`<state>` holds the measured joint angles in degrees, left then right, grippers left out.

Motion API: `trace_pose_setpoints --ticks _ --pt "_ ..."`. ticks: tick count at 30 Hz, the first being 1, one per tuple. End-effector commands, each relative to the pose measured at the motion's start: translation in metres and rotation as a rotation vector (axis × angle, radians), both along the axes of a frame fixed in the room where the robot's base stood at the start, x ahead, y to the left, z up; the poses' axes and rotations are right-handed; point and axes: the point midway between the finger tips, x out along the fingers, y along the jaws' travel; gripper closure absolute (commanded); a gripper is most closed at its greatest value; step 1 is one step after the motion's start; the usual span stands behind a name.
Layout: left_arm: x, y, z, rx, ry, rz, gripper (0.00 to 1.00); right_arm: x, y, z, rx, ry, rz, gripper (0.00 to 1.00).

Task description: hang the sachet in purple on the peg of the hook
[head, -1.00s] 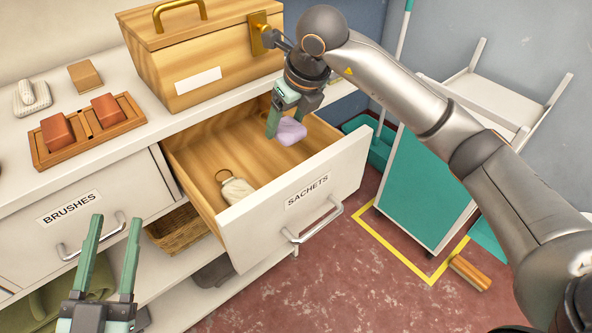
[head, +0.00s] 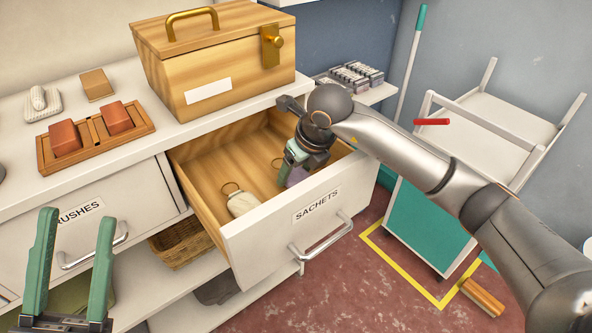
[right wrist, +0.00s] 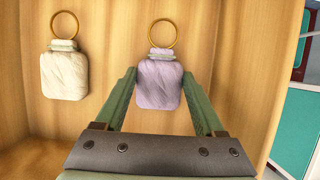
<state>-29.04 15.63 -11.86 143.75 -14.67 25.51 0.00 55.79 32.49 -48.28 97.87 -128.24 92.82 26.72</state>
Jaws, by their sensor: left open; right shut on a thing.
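The purple sachet (head: 297,176) is low in the open drawer, and my right gripper (head: 292,172) is shut on it. In the right wrist view the purple sachet (right wrist: 159,84) sits between both fingers, with its brass ring (right wrist: 162,33) beyond them, clear of the jaws. A brass plate with a round knob (head: 272,44) is on the wooden box's front; I cannot tell whether it is the hook. My left gripper (head: 70,265) is open and empty at lower left.
A cream sachet (head: 243,203) with a ring lies left in the drawer (head: 272,235) labelled SACHETS. The wooden box (head: 225,75) stands on the counter behind. A white and teal cart (head: 430,225) stands right. A red bar (head: 432,122) shows near it.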

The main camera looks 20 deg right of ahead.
Motion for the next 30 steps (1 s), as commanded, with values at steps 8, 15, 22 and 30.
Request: trace_pose_setpoints --ticks 8,15,22,30 --pt "0.0 0.0 -0.003 -0.002 0.003 -0.002 0.5 0.0 0.0 -0.003 0.0 0.0 -0.001 0.23" --pt "0.0 0.0 -0.003 -0.003 0.004 -0.003 0.5 0.0 0.0 -0.003 0.0 0.0 -0.001 0.0" --pt "0.0 0.0 -0.003 -0.003 0.004 -0.003 0.5 0.0 0.0 -0.003 0.001 0.0 0.0 0.0" --pt "0.021 0.003 -0.021 -0.002 0.127 0.027 0.5 -0.01 -0.004 0.027 0.0 -0.003 0.001 0.0"
